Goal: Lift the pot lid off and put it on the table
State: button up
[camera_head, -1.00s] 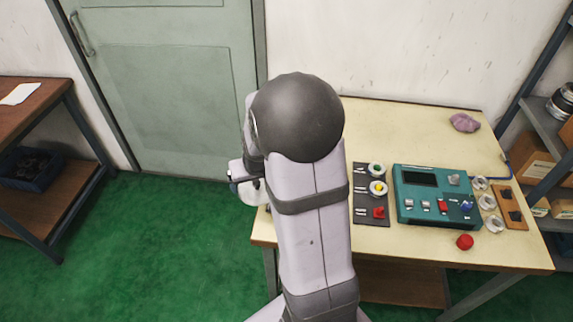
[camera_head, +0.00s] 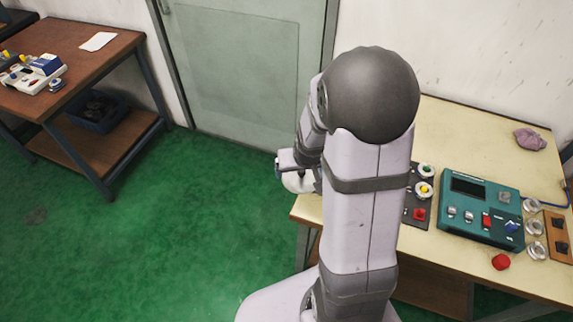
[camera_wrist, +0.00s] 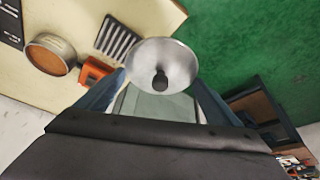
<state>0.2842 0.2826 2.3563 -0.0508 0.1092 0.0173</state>
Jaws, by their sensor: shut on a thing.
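The pot lid is a round, shiny metal disc with a black knob; it shows in the wrist view (camera_wrist: 178,58) and as a pale shape in the head view (camera_head: 299,183). My gripper (camera_wrist: 159,80) is shut on the lid, its blue fingers on either side of the knob. In the head view my gripper (camera_head: 289,163) is beyond the table's left side, partly hidden by my arm. An open round pot (camera_wrist: 50,54) with a brownish inside stands on the table (camera_wrist: 70,15) in the wrist view. My arm hides it in the head view.
A black slatted piece (camera_wrist: 118,42) and an orange block (camera_wrist: 95,72) lie near the pot. A teal control panel (camera_head: 482,207) and a red ball-like knob (camera_head: 501,262) are on the table's right. Green floor (camera_head: 200,230) lies open to the left; a brown workbench (camera_head: 75,55) stands beyond.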

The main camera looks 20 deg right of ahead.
jog(key=s+d+f+m+h+p, duration=0.1)
jog(key=s+d+f+m+p, duration=0.1)
jog(key=s+d+p, duration=0.35)
jog(key=s+d+f+m+p, duration=0.2)
jog(key=s+d, duration=0.5)
jog(key=d, duration=0.4)
jog(key=shift+n, duration=0.4)
jog(key=w+d, duration=0.1)
jog(key=w, duration=0.1)
jog(key=w+d, duration=0.1)
jog(key=d, duration=0.1)
jog(key=shift+w+f, duration=0.2)
jog(key=shift+w, duration=0.15)
jog(key=shift+f, duration=0.1)
jog(key=shift+f+b, duration=1.9)
jog(key=shift+b, duration=0.3)
jog(key=shift+p, duration=0.3)
jog(key=shift+f, duration=0.15)
jog(key=shift+f+b, duration=0.35)
jog(key=shift+b, duration=0.15)
